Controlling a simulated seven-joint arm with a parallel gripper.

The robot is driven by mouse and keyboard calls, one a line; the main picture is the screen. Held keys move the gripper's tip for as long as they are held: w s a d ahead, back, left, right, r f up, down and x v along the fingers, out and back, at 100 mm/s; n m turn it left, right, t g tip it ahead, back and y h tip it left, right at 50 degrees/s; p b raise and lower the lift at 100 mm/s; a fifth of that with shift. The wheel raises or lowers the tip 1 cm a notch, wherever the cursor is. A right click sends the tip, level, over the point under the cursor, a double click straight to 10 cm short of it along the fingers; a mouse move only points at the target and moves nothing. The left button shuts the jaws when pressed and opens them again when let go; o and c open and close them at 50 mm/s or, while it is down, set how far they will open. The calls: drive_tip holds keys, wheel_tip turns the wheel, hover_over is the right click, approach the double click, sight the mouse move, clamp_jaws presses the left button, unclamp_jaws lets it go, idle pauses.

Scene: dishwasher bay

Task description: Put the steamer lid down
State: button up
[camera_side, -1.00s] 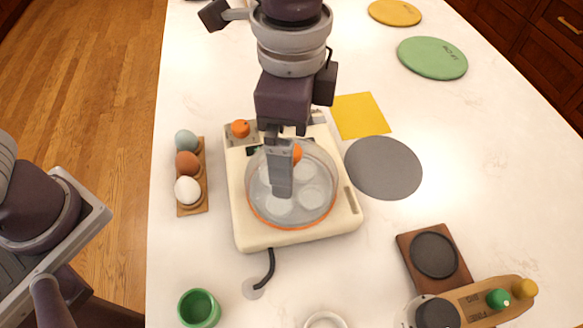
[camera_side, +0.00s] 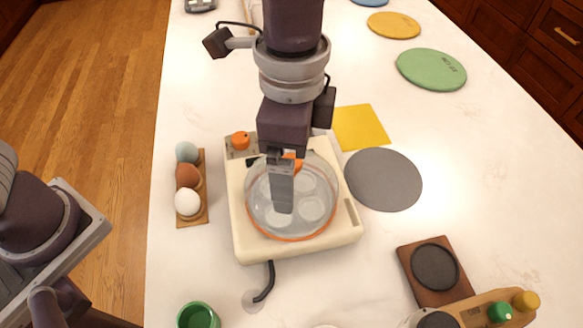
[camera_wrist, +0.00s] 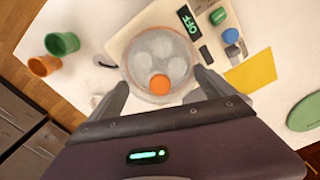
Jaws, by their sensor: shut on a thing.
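The clear steamer lid (camera_side: 318,208) has an orange rim and an orange knob (camera_side: 293,163). It is over the cream cooker (camera_side: 240,205); the side view shows no clear gap, but I cannot tell if it rests fully. My gripper (camera_side: 282,205) points down over the lid's middle and is shut on the lid, hiding part of it and the knob. In the wrist view, the lid (camera_wrist: 180,62) and its knob (camera_wrist: 160,84) sit between the fingers of my gripper (camera_wrist: 165,90). Several pale round shapes show through the lid.
A wooden egg holder (camera_side: 192,222) with three eggs stands left of the cooker. A flat grey disc (camera_side: 384,181) and yellow square (camera_side: 361,127) lie right. A green cup (camera_side: 198,318) is at the front. A dark coaster on a board (camera_side: 436,268) is front right.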

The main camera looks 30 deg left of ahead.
drive_tip(key=r, duration=0.9)
drive_tip(key=shift+w+a, duration=0.2)
drive_tip(key=shift+w, duration=0.05)
drive_tip(key=w+a+f+n, duration=0.2)
drive_tip(key=w+a+n, duration=0.15)
drive_tip(key=a, duration=0.55)
drive_tip(key=w+a+f+n, duration=0.25)
drive_tip(key=w+a, duration=0.25)
drive_tip(key=a, duration=0.5)
drive_tip(key=w+a+f+n, duration=0.1)
drive_tip(key=w+a+n, duration=0.3)
drive_tip(key=a, duration=0.5)
wheel_tip(320, 180, down, 6)
drive_tip(key=s+f+n, duration=0.1)
drive_tip(key=n, duration=0.2)
wheel_tip(320, 180, up, 18)
drive_tip(key=s+d+m, duration=0.4)
drive_tip(key=d, duration=0.6)
drive_tip(key=s+d+m, duration=0.4)
drive_tip(key=d+m, duration=0.1)
drive_tip(key=d, duration=0.4)
drive_tip(key=s+d+m, duration=0.4)
drive_tip(key=d, duration=0.6)
drive_tip(key=shift+a+f, duration=0.15)
drive_tip(key=shift+f, duration=1.15)
drive_tip(key=shift+a+f, duration=0.15)
drive_tip(key=shift+f, duration=1.1)
